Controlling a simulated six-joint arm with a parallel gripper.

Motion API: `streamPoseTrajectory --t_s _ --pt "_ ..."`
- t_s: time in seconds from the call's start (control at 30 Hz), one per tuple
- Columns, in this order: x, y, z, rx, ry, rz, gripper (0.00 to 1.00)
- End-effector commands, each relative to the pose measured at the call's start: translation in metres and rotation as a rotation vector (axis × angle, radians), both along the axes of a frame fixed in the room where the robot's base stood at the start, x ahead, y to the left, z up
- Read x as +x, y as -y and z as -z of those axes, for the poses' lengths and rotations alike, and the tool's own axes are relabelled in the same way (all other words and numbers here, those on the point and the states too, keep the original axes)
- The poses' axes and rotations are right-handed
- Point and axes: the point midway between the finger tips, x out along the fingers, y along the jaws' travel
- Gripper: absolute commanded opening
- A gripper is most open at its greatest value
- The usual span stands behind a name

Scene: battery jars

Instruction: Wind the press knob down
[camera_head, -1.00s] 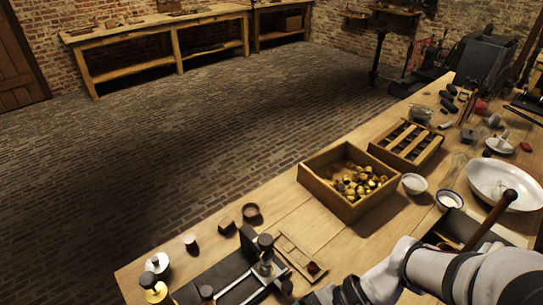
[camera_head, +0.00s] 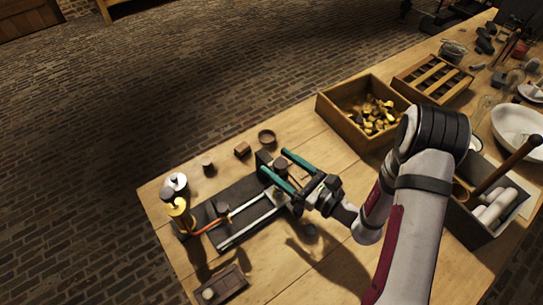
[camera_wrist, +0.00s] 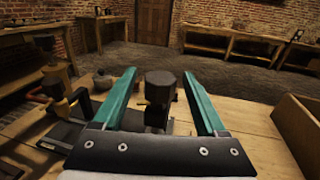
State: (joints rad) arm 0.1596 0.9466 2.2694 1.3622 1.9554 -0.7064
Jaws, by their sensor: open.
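The press knob is a dark faceted knob (camera_head: 280,166) at the far end of the press, a dark base (camera_head: 238,201) with two pale rails. In the wrist view the knob (camera_wrist: 160,86) stands upright on a narrower stem, in the middle of the picture. My gripper (camera_head: 274,161) has two teal fingers, spread open, one on each side of the knob. In the wrist view my gripper (camera_wrist: 159,74) shows a gap between each finger and the knob. The lower stem is partly hidden behind the gripper's body.
A brass fitting (camera_head: 179,211) and a white-topped jar (camera_head: 175,182) stand at the press's left end. A wooden box of brass pieces (camera_head: 348,129) stands to the right. Small dark pots (camera_head: 267,137) sit near the table's far edge. A small wooden tray (camera_head: 228,286) lies in front.

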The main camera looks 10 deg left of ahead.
Motion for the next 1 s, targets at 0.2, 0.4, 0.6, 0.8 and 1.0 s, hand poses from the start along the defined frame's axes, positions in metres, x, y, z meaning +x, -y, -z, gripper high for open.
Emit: streamPoseTrajectory --t_s 0.2,0.4,0.6,0.8,1.0 --pt "0.015 -0.023 0.0 0.0 0.0 -0.002 0.74" --pt "0.017 -0.026 0.0 0.001 -0.001 0.0 0.74" --pt "0.017 -0.025 0.0 0.001 -0.001 0.0 0.58" --pt "0.017 -0.025 0.0 0.0 0.0 -0.001 0.22" --pt "0.016 -0.025 0.0 -0.001 -0.001 -0.001 0.0"
